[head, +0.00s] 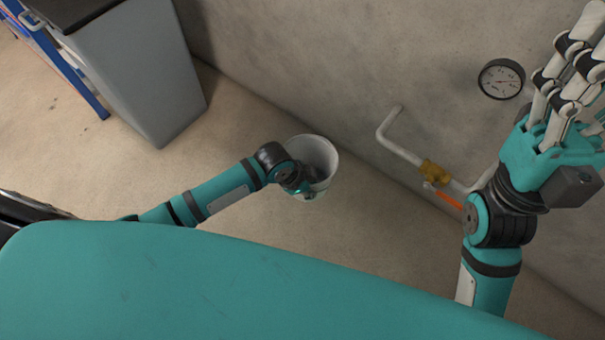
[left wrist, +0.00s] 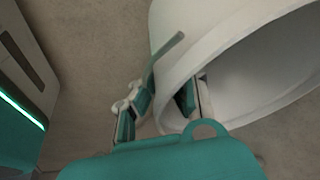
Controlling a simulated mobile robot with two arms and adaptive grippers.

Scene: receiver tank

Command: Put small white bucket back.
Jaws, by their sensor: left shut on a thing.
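The small white bucket (head: 322,150) is in the middle of the head view, with its open mouth facing up towards the camera. My left gripper (head: 298,183) is shut on the bucket's wall at the near rim. In the left wrist view the bucket (left wrist: 225,45) fills the upper right, tilted in the picture. There the left gripper (left wrist: 165,100) has one finger outside the wall and the other inside the mouth. The bucket's inside looks empty where it shows; its base is hidden. My right gripper (head: 572,85) is raised at the right, with its fingers apart and empty.
A grey bin (head: 135,75) with a dark top stands at the upper left beside a blue frame (head: 75,75). A concrete wall carries a white pipe (head: 400,148), a brass valve with an orange handle (head: 448,201) and a round gauge (head: 501,79). Floor between bin and bucket is clear.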

